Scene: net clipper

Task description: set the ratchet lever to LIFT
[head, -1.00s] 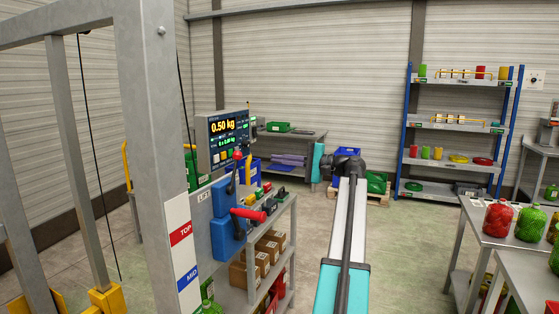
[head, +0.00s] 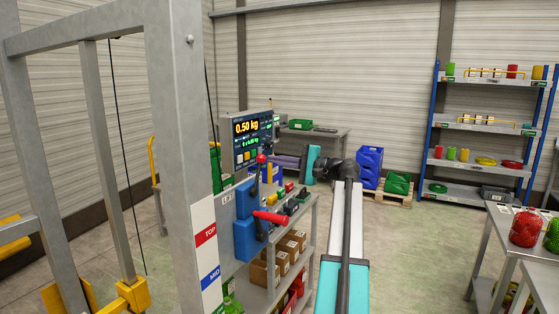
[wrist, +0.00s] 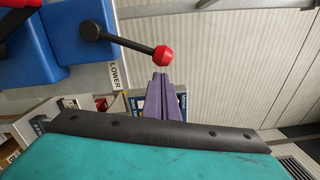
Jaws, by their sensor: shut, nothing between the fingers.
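The ratchet lever (head: 256,184) is a black rod with a red ball knob on the blue winch housing (head: 247,198). It stands nearly upright in the head view, leaning right, away from the LIFT label (head: 228,198). In the wrist view the lever (wrist: 127,42) lies beside the LOWER label (wrist: 115,77). My teal gripper (head: 310,164) is shut and empty, to the right of the knob in the head view and apart from it.
A red-handled crank (head: 270,217) sits just below the lever. The grey hoist post (head: 180,120) stands left of the winch. A scale display (head: 250,135) and a shelf bench with boxes (head: 283,243) are close behind. Open floor lies right of the bench.

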